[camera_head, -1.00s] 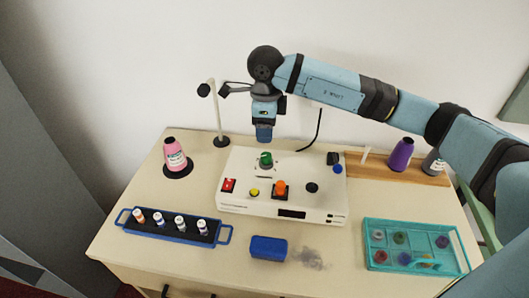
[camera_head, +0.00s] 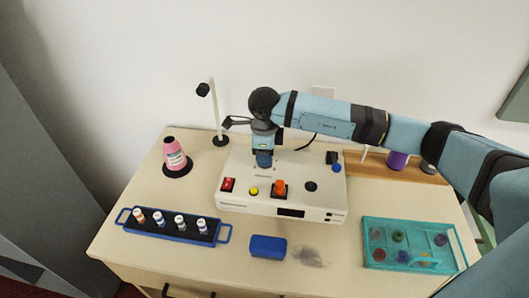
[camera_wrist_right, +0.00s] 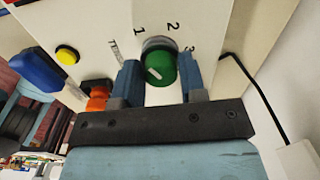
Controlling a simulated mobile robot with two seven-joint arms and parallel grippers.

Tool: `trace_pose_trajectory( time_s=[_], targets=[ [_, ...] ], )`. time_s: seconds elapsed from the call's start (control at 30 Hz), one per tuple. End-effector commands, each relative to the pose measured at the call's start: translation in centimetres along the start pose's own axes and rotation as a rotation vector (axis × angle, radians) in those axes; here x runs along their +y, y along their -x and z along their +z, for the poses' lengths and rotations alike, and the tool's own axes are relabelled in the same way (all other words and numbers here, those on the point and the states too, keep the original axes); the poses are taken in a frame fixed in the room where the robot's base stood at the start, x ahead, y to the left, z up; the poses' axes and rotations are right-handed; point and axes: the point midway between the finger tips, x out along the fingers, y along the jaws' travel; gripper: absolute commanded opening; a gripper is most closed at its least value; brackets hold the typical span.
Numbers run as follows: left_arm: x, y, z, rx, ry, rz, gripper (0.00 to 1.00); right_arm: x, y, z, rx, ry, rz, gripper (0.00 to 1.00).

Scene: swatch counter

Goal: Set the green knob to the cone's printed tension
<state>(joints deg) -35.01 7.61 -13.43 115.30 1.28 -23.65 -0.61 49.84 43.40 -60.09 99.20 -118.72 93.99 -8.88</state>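The green knob (camera_wrist_right: 161,69) is on the white control box (camera_head: 235,195), with 1, 2 and 3 printed around it. A pale mark shows on its face; which number it points to is unclear. My right gripper (camera_head: 264,162) is over the knob, pointing down, and hides it in the head view. In the right wrist view its two blue fingers stand on either side of the knob, open, with a small gap visible. The pink cone (camera_head: 174,155) stands on a black base at the left; its label is too small to read. My left gripper is not in view.
The box also carries a red switch (camera_head: 228,184), a yellow button (camera_head: 253,190) and an orange knob (camera_head: 279,187). A thread stand (camera_head: 216,110) rises behind. A blue rack (camera_head: 170,232) of small spools, a blue block (camera_head: 268,247) and a teal tray (camera_head: 368,226) lie in front.

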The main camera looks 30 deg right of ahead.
Motion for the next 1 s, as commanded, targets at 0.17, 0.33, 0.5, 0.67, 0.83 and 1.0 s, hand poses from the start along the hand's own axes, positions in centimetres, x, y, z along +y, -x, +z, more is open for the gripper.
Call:
trace_pose_trajectory(
  time_s=[0.17,0.33,0.5,0.67,0.83,1.0],
  targets=[
    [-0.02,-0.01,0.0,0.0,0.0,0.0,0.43,0.01,0.03,0.02,0.0,0.0,0.0,0.1],
    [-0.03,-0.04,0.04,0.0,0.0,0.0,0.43,0.0,0.03,0.02,0.0,-0.009,0.0,0.1],
    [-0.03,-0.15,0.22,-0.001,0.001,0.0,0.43,-0.02,0.0,0.03,0.0,-0.057,0.0,0.1],
    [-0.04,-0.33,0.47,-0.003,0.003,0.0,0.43,-0.05,-0.02,0.05,0.001,-0.152,0.0,0.1],
    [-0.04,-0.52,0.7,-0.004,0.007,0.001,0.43,-0.09,-0.01,0.07,0.003,-0.298,0.0,0.1],
    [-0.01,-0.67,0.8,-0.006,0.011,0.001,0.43,-0.13,0.02,0.05,0.007,-0.46,0.0,0.1]
  ],
)
